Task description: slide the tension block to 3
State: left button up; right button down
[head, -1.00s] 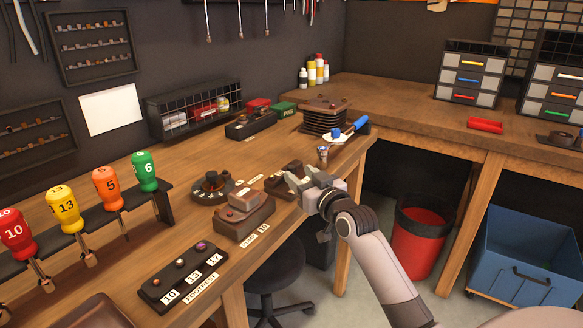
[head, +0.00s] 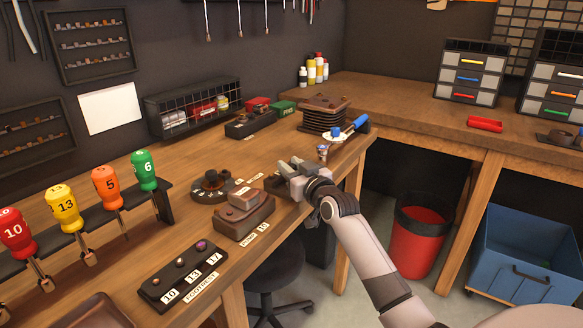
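A low dark-brown block unit (head: 275,186) sits near the bench's front edge with a small white label beside it. I cannot read the label, so whether this is the tension block is unclear. My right gripper (head: 285,172) is over this unit and hides most of it, including any slider and scale. Whether its fingers touch the unit, and how far apart they are, cannot be made out. My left gripper is not in view.
A brown stepped block (head: 243,215), a round dial (head: 212,187) and a numbered footrest board (head: 181,275) lie left of my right gripper. A blue-handled tool (head: 355,125) and a coiled stack (head: 325,115) lie behind. Screwdrivers (head: 64,208) stand at left.

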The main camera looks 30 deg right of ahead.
jog(key=shift+w+d+b, duration=0.25)
jog(key=shift+d+b, duration=0.1)
jog(key=shift+d, duration=0.25)
jog(key=shift+w+d+b, duration=0.2)
jog(key=shift+d+b, duration=0.1)
jog(key=shift+d, duration=0.25)
jog(key=c, duration=1)
grip_release()
jog(key=shift+s, duration=0.1)
jog(key=shift+s+a, duration=0.15)
jog(key=shift+s, duration=1.6)
jog(key=shift+s+a, duration=0.15)
jog(key=shift+s, duration=1.6)
